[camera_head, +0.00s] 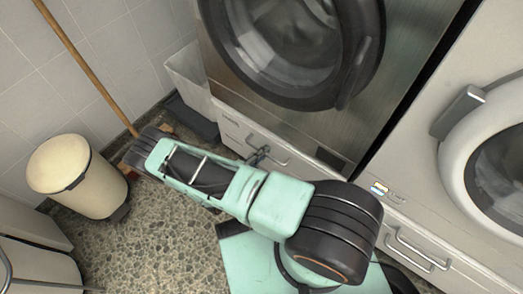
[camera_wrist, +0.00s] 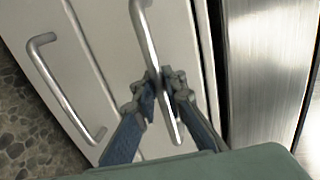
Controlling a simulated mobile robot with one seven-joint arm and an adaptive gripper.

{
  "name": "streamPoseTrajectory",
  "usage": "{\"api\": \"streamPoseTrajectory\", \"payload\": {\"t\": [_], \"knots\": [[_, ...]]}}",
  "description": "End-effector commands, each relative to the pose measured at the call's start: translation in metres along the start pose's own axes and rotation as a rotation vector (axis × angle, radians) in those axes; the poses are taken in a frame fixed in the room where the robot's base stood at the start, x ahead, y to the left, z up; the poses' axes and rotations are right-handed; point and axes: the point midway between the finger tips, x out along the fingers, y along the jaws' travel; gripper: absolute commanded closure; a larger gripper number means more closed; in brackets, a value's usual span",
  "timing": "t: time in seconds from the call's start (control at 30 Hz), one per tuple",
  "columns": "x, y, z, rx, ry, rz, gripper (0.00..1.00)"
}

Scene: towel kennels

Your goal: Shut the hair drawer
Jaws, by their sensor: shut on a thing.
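A white drawer front (camera_head: 232,131) with small lettering lies low under the steel-fronted machine. A metal bar handle (camera_head: 276,161) is fixed to it. My gripper (camera_head: 260,156) is at this handle. In the wrist view my gripper (camera_wrist: 165,84) has its two dark fingers on either side of a metal bar handle (camera_wrist: 147,36) and is shut on it. The handle is on a white front panel (camera_wrist: 112,28). The head view does not show clearly how far the drawer stands out.
A second bar handle (camera_wrist: 62,88) sits on a white panel to the left. The steel machine (camera_head: 400,80) rises above the drawer. A cream bin (camera_head: 88,180) and a broom handle (camera_head: 85,65) stand at left. A white machine (camera_head: 480,130) is at right. Speckled floor (camera_head: 170,245) is clear at lower left.

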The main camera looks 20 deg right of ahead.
Motion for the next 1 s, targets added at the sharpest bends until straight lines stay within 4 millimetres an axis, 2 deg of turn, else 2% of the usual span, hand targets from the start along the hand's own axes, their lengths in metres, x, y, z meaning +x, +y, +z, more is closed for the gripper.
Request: {"api": "streamPoseTrajectory", "payload": {"t": [0.07, 0.1, 0.27, 0.57, 0.77, 1.0], "knots": [[0.004, -0.002, 0.001, 0.001, -0.001, -0.006, 1.0], [0.004, -0.002, 0.001, 0.001, -0.001, -0.006, 0.9], [0.003, -0.002, 0.001, 0.0, -0.001, -0.005, 0.73], [0.0, -0.002, 0.001, 0.0, -0.001, -0.004, 0.73], [-0.026, -0.001, 0.002, 0.001, -0.004, -0.002, 0.73], [-0.078, -0.001, 0.002, 0.0, -0.003, -0.003, 0.73]]}}
